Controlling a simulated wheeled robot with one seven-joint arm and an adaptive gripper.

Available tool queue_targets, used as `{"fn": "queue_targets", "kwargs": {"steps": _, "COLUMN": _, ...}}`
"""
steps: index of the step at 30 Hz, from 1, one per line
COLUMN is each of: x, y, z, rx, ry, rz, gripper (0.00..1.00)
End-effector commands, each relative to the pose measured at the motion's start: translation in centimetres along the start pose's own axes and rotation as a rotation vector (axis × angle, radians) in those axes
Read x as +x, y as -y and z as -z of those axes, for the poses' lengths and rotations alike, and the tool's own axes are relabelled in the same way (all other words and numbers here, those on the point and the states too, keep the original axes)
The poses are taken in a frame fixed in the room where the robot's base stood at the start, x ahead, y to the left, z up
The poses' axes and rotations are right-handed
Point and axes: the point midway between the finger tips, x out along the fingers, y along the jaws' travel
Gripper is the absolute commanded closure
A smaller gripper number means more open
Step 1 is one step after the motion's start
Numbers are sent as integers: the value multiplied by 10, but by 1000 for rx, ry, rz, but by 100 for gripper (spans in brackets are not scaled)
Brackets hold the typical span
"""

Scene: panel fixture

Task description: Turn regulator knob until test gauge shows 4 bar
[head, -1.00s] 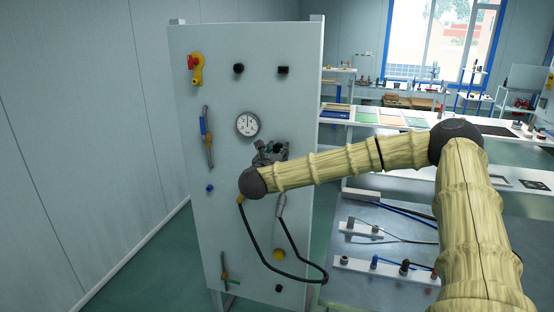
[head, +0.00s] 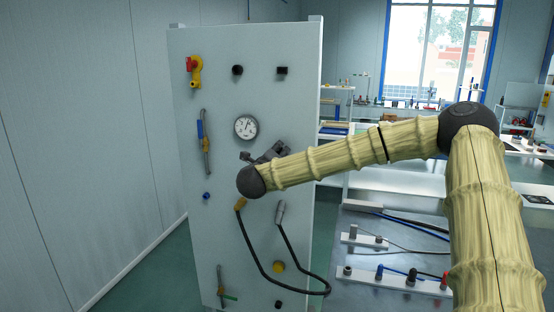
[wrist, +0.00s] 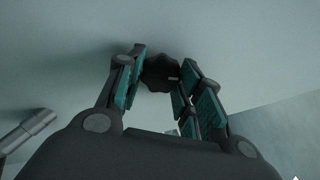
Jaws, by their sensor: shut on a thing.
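The regulator knob (wrist: 160,74) is dark and scalloped, with a small pale mark on its face. In the wrist view it sits between the fingers of my gripper (wrist: 163,68), which is shut on it. In the head view my gripper (head: 264,154) is at the panel, just below the gauge, and it and my forearm hide the knob. The test gauge (head: 246,127) is a round white dial with a dark rim. Its needle points up, seemingly right of vertical, but the scale is too small to read.
A grey fitting (wrist: 28,130) is at left in the wrist view. A bench with parts (head: 395,279) stands at right.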

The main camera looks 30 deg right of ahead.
Motion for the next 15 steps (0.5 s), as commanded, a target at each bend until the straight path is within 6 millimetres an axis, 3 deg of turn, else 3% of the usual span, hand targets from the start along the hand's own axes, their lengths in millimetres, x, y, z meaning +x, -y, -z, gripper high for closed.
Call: {"fn": "queue_targets", "kwargs": {"steps": 15, "x": -1, "y": -2, "z": 2, "rx": -168, "ry": -3, "rz": -3, "gripper": 88}}
